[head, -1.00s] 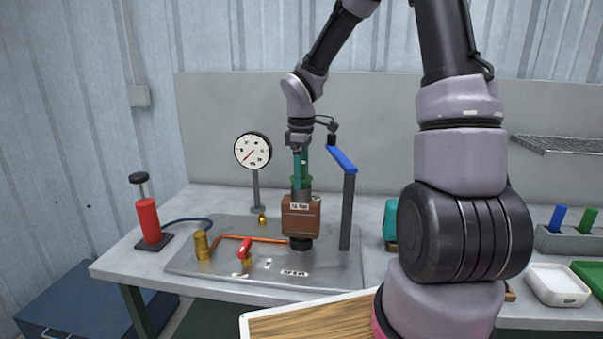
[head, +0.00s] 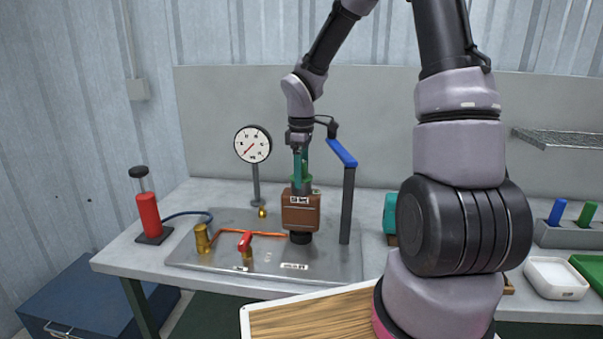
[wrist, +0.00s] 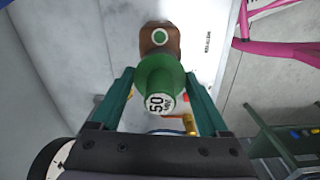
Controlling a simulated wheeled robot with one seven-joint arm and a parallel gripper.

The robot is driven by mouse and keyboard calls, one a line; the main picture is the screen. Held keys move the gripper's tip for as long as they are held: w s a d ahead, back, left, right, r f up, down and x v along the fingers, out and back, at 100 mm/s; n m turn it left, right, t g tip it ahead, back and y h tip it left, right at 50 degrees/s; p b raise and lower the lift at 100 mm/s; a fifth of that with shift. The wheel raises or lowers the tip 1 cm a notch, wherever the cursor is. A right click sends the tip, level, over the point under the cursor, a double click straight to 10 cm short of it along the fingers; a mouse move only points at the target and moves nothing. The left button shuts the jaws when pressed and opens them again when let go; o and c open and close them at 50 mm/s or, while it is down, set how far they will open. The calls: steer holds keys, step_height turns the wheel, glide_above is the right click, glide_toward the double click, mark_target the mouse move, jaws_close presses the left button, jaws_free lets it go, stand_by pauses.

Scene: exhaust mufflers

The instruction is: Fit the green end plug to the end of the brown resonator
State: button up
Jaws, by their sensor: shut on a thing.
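The brown resonator (head: 300,215) stands upright on the metal plate of the bench, with a white label on its front and a dark neck on top. My gripper (head: 300,165) points down above it, shut on the green end plug (head: 303,183). In the wrist view, the teal fingers (wrist: 160,98) flank the plug (wrist: 160,72), whose near end has a white label reading 50. The resonator's brown body (wrist: 160,38) shows past it. The plug is at the top of the neck; I cannot tell whether it is seated.
A blue-handled lever on a grey post (head: 347,200) stands close on the right. A gauge (head: 253,145), brass fitting (head: 202,239), red-handled valve (head: 246,243) and red pump (head: 149,215) are on the left. A wooden-topped board (head: 300,315) is in front.

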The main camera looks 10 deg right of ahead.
steer(key=o, duration=1.1)
steer(key=shift+r, duration=0.1)
step_height(320, 180, up, 10)
steer(key=shift+f, duration=0.15)
steer(key=shift+s+r, duration=0.1)
steer(key=shift+r, duration=0.5)
steer(key=s+d+r+m+t, duration=0.2)
steer(key=s+r+m, duration=0.2)
steer(key=s+m, duration=0.1)
steer(key=s+d+r+m+t+y, duration=0.1)
steer(key=s+r+m+t, duration=0.1)
steer(key=s+r+m, duration=0.3)
steer(key=s+d+r+m+t+y, duration=0.1)
steer(key=s+d+r+m+t, duration=0.1)
steer(key=s+m, duration=0.4)
steer(key=shift+s+d+r+m+t, duration=0.2)
steer(key=shift+s+r+t, duration=0.1)
steer(key=shift+s+r, duration=0.4)
steer(key=shift+s+d+r+m+t, duration=0.15)
steer(key=shift+s+r+t, duration=0.25)
steer(key=shift+s, duration=0.35)
